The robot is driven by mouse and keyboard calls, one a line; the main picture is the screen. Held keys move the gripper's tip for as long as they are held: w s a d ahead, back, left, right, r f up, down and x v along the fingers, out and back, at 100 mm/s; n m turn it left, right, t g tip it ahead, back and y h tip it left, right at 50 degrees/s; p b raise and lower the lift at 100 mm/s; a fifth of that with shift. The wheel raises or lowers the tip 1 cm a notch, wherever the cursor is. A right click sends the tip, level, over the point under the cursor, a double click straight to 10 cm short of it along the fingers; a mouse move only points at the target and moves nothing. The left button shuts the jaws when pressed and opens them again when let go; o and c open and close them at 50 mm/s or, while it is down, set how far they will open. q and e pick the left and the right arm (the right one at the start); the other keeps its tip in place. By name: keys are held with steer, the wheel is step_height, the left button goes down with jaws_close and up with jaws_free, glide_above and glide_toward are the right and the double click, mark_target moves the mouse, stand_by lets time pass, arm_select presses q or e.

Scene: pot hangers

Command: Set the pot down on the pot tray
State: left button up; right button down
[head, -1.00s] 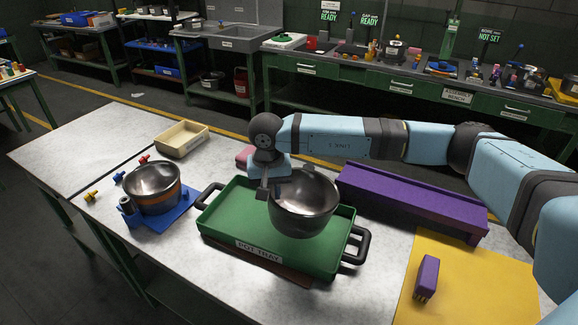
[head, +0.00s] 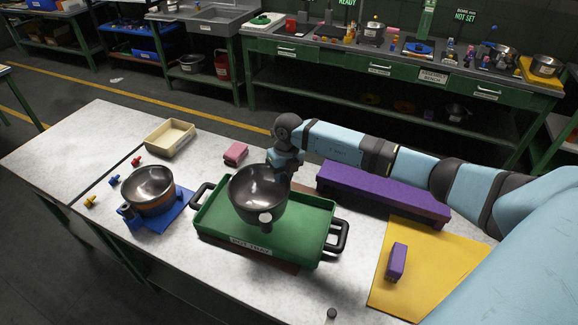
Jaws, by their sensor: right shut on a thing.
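A dark metal pot (head: 258,196) is over the green pot tray (head: 313,236) in the head view. A small white knob shows on its near side. My right gripper (head: 284,172) is shut on the pot at its far right rim; the fingertips are partly hidden. The pot appears upright. I cannot tell whether its base touches the tray floor or is a little above it. The tray has black side handles and a "POT TRAY" label on its front. My left gripper is not in view.
Another pot (head: 149,186) sits on a blue stand at the left. A cream bin (head: 170,138), a pink block (head: 236,153) and a long purple block (head: 383,193) stand behind. A small purple block (head: 396,261) is on a yellow mat (head: 425,268) at the right.

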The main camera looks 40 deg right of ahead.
steer(key=d+m, duration=0.1)
steer(key=m, duration=0.2)
steer(key=shift+s+d+f+p, duration=0.2)
steer(key=shift+s+d+p, duration=0.05)
steer(key=shift+d+p, duration=0.1)
steer(key=shift+f, duration=0.1)
step_height(320, 180, down, 8)
steer(key=b, duration=0.5)
steer(key=shift+r+b, duration=0.2)
steer(key=shift+b, duration=0.1)
stand_by(0.3)
